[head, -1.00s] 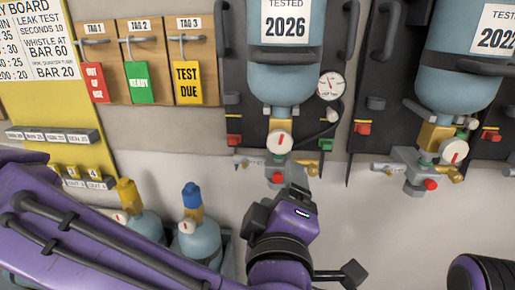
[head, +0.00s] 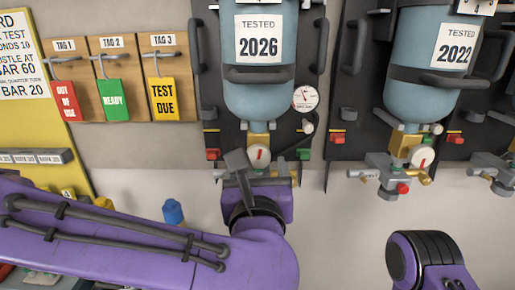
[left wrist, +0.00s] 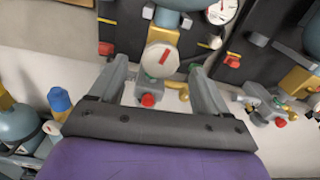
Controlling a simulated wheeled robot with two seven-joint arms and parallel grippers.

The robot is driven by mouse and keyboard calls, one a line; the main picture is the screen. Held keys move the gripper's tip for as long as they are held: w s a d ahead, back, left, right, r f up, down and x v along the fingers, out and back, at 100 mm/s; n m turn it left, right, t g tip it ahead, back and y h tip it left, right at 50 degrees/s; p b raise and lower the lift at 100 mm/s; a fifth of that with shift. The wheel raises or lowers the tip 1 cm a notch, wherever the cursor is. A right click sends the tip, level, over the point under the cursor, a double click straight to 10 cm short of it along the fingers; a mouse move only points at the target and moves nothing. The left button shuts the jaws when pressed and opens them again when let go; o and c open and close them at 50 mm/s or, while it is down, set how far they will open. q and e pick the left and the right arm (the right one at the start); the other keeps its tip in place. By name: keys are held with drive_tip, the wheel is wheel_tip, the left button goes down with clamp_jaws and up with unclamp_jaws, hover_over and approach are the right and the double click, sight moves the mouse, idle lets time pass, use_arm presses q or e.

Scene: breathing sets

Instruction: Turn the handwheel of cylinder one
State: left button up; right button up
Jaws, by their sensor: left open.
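A blue cylinder (head: 258,90) marked TESTED 2026 hangs on a dark wall panel. Which cylinder is number one is not readable. Below its neck is a round white knob with a red mark (head: 258,154), apparently the handwheel; it also shows in the left wrist view (left wrist: 160,59). A grey valve block with a red button (left wrist: 149,99) sits under it. My left gripper (head: 264,168) is open just below the knob in the head view. In the left wrist view my left gripper (left wrist: 161,72) has its fingers either side of the knob and valve, with no clear contact. My right gripper is out of view.
A second cylinder (head: 432,85) marked 2022, with its own valve (head: 398,175), hangs to the right. A gauge (head: 305,97) sits beside the first cylinder. Tags (head: 113,100) hang on boards at left. A blue-capped bottle (head: 173,212) stands low behind my arm.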

sight(258, 158)
use_arm(q)
drive_tip(key=w+p, duration=0.1)
drive_tip(key=w, duration=0.3)
drive_tip(key=shift+w, duration=0.25)
drive_tip(key=c, duration=1)
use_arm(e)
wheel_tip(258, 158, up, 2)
use_arm(q)
drive_tip(key=shift+m, duration=0.3)
drive_tip(key=shift+c, duration=0.2)
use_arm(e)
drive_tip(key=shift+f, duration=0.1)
